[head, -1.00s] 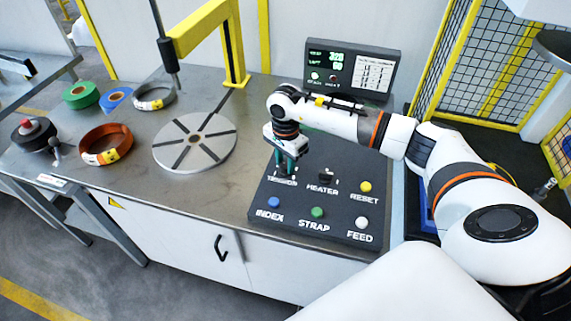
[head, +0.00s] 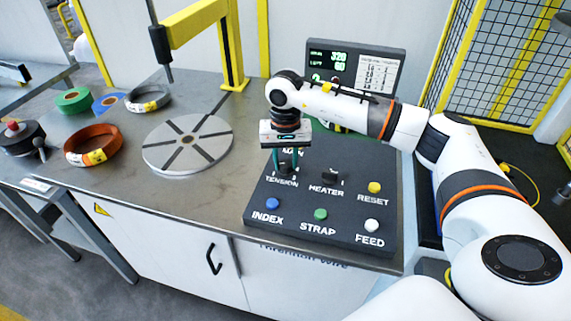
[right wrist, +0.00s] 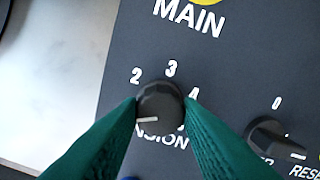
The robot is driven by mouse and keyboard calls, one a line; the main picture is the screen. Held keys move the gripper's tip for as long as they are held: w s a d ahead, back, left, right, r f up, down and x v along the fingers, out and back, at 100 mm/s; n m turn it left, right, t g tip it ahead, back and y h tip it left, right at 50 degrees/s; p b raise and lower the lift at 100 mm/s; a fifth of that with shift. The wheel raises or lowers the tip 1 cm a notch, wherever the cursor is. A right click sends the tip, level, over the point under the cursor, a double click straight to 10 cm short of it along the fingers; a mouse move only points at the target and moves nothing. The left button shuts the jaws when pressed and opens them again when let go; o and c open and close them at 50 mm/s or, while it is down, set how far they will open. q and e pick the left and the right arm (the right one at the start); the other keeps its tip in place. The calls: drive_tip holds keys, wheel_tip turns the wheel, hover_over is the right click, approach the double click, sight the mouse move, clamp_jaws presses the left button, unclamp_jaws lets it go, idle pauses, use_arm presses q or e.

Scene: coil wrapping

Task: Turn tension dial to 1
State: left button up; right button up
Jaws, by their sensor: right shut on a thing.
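The tension dial (right wrist: 160,103) is a round black knob with a white pointer line, on the dark control panel (head: 335,160). My right gripper (head: 286,167) points down at the panel and is shut on this dial. In the right wrist view its two green fingers (right wrist: 161,112) grip the knob from both sides. The pointer line lies on the knob's lower left part and points left. The printed numbers 2, 3 and 4 show around the knob. The number 1 is not visible; the left finger covers that side. My left gripper is not in view.
The heater knob (right wrist: 268,136) is close to the right of the dial. Blue (head: 272,203), green (head: 320,214), white (head: 371,226) and yellow (head: 375,187) buttons are nearby. A display (head: 352,72) stands behind. A grey turntable (head: 188,143) and coils lie left.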

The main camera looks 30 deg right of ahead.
sight(286, 163)
drive_tip(key=shift+r+n, duration=0.1)
drive_tip(key=shift+n, duration=0.4)
drive_tip(key=o, duration=1)
drive_tip(key=shift+c, duration=0.2)
wheel_tip(286, 163, up, 12)
drive_tip(key=b, duration=0.2)
